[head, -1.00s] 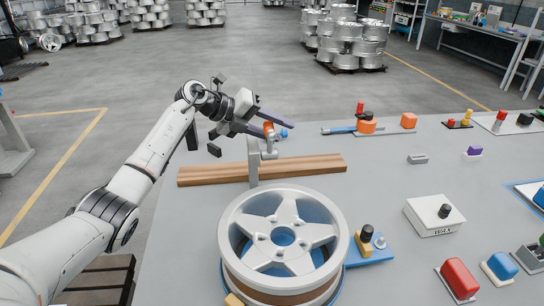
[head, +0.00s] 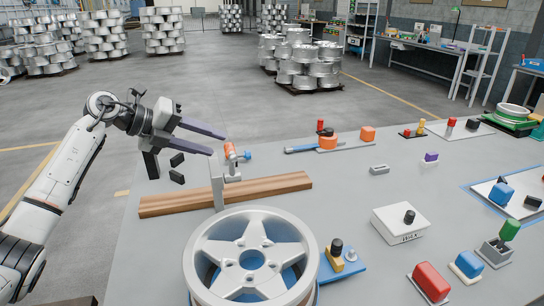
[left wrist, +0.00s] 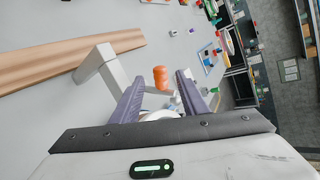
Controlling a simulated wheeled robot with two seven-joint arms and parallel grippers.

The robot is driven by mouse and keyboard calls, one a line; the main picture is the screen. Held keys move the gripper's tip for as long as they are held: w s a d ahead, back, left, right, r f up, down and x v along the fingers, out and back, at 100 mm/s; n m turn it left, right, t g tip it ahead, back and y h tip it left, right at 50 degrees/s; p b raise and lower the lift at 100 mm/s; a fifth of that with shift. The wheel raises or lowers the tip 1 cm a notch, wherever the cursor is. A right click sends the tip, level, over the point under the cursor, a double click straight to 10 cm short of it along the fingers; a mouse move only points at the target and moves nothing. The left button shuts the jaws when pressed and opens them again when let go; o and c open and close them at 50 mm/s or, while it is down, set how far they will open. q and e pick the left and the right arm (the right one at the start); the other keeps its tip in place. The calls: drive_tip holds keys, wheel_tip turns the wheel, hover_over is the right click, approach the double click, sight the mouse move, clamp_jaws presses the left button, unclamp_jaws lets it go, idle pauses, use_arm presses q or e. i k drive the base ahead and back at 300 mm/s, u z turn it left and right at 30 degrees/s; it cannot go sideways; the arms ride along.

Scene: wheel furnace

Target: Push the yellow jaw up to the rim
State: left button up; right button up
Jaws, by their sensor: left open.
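A silver five-spoke wheel (head: 208,252) lies flat at the near edge of the table, its lower edge cut off. Beside its right rim, a yellow block (head: 345,266) with a black knob sits on a blue plate. I cannot tell if this is the yellow jaw. My left gripper (head: 218,143) is open and empty, above the table's far left, well away from the yellow block. Its purple fingers point toward an orange handle (head: 230,151) on a grey post (head: 217,187). In the left wrist view the orange handle (left wrist: 161,77) appears between the fingertips. My right gripper is not in view.
A wooden beam (head: 170,203) lies by the post. A white WAX box (head: 400,225), a red block (head: 431,282) and a blue block (head: 468,263) are right of the wheel. A small grey block (head: 379,170) lies farther back, with clear table around it.

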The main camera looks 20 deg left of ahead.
sight(332, 253)
drive_tip(key=k, duration=1.5)
